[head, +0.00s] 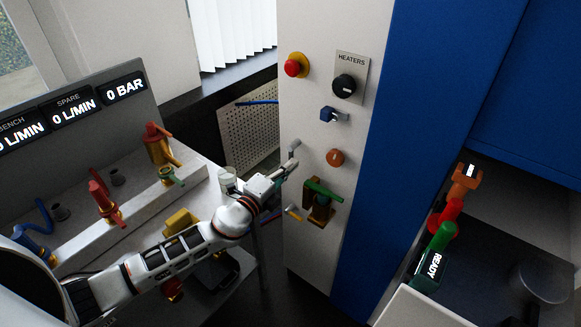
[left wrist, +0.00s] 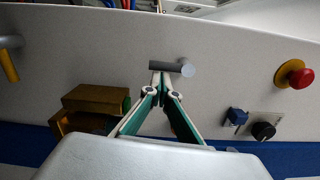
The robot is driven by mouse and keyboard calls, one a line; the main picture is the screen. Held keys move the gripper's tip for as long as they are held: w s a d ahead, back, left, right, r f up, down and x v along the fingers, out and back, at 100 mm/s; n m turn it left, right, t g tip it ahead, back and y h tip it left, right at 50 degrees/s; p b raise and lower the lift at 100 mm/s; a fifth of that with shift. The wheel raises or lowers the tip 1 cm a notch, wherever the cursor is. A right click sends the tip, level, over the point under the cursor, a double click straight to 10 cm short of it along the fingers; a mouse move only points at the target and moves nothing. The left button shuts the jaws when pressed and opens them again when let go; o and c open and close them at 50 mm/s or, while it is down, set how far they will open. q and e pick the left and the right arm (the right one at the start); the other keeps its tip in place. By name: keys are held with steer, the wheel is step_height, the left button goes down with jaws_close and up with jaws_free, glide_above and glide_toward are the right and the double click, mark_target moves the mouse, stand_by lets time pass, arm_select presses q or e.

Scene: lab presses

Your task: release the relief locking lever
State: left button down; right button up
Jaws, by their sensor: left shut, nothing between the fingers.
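No label marks the relief locking lever, so I cannot tell for sure which part it is. A grey lever (head: 294,147) sticks out of the white panel; what looks like its grey bar (left wrist: 172,67) is just beyond my fingertips in the left wrist view. My left gripper (head: 288,167) is shut and empty; its fingertips (left wrist: 160,78) are close to the bar, and contact is unclear. A brass valve (head: 320,210) with a green handle (head: 322,190) sits lower on the panel; its brass body (left wrist: 96,98) is left of the fingers in the wrist view. My right gripper is not in view.
The panel also carries a red stop button (head: 292,68), a black heaters knob (head: 344,86), a blue switch (head: 333,115), an orange knob (head: 335,157) and a yellow-handled lever (head: 293,212). A bench (head: 130,205) with colored valves stands left.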

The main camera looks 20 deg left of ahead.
arm_select(q)
steer(key=shift+w+a+f+m, duration=0.1)
steer(key=shift+a+m, duration=0.15)
steer(key=shift+m, duration=0.05)
steer(key=shift+w+a+r+m+h+b, duration=0.2)
steer(key=shift+a+m+b, duration=0.35)
steer(key=shift+m, duration=1.3)
steer(key=shift+w+a+m+h+b, duration=0.1)
steer(key=shift+w+a+m+b, duration=0.4)
steer(key=shift+m, duration=1.3)
steer(key=shift+a+r+m+h+b, duration=0.1)
steer(key=shift+a+m+b, duration=0.15)
steer(key=shift+a+m, duration=1.1)
steer(key=shift+d+m, duration=0.5)
steer(key=shift+m, duration=0.1)
